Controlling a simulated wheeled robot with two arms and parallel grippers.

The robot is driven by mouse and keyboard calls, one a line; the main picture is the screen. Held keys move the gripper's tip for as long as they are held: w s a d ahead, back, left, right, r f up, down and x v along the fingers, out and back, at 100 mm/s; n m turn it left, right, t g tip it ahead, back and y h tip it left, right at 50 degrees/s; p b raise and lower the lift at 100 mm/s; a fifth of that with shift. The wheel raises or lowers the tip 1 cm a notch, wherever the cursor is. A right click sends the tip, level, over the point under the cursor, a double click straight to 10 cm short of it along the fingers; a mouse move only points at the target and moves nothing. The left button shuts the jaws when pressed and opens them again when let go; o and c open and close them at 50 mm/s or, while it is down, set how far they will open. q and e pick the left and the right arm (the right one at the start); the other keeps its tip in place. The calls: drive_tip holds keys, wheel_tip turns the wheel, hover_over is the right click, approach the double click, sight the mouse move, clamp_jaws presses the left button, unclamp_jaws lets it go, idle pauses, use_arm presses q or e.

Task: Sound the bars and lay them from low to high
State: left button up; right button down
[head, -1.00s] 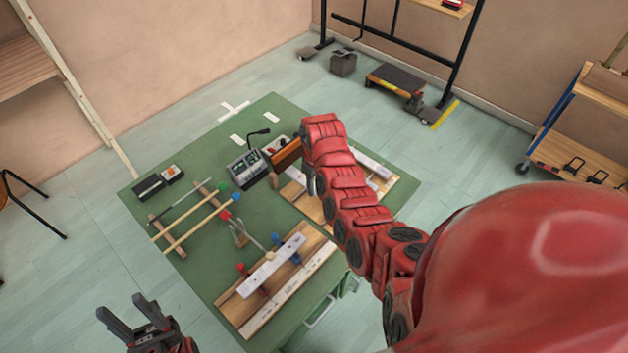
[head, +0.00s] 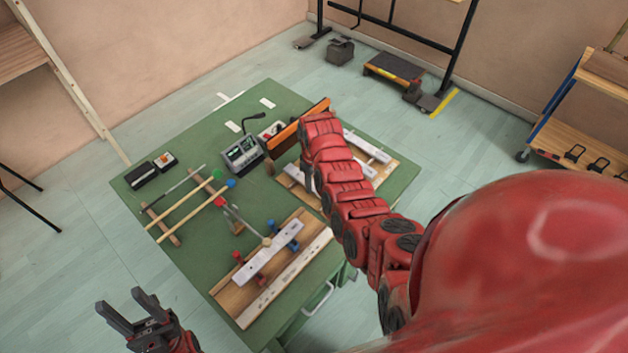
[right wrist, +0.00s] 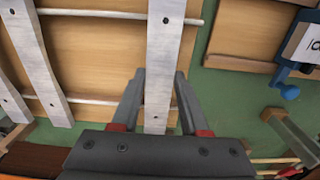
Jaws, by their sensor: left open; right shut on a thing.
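My right gripper shows in the right wrist view (right wrist: 160,88), its fingers on either side of a pale metal bar (right wrist: 164,40) that crosses the rails of a wooden board. I cannot tell whether this bar is lifted. Other pale bars (right wrist: 35,60) lie to its left; in the head view, bars (head: 367,147) lie on the far board. The right fingertips are hidden behind my arm there. Another bar (head: 265,263) rests across red and blue supports on the near board (head: 228,298). Mallets with green (head: 218,175), blue (head: 231,183) and red (head: 220,201) heads lie on the table. My left gripper (head: 128,304) is open and empty, left of the table.
A grey device with a microphone (head: 241,154) stands on the green table (head: 200,250), beside an orange-brown wooden piece (head: 290,135). Small dark boxes (head: 145,174) sit at the left edge. The green area left of the near board is clear.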

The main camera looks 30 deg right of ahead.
drive_tip(key=shift+f, duration=0.35)
idle(0.4)
drive_tip(key=shift+c, duration=1.7)
unclamp_jaws()
wheel_tip(320, 180, up, 6)
drive_tip(key=b, duration=0.2)
drive_tip(key=shift+w+f+b, duration=0.1)
drive_tip(key=shift+f+b, duration=0.15)
drive_tip(key=shift+b, duration=0.05)
wheel_tip(320, 180, up, 12)
drive_tip(key=p, duration=0.7)
drive_tip(key=shift+f, duration=0.1)
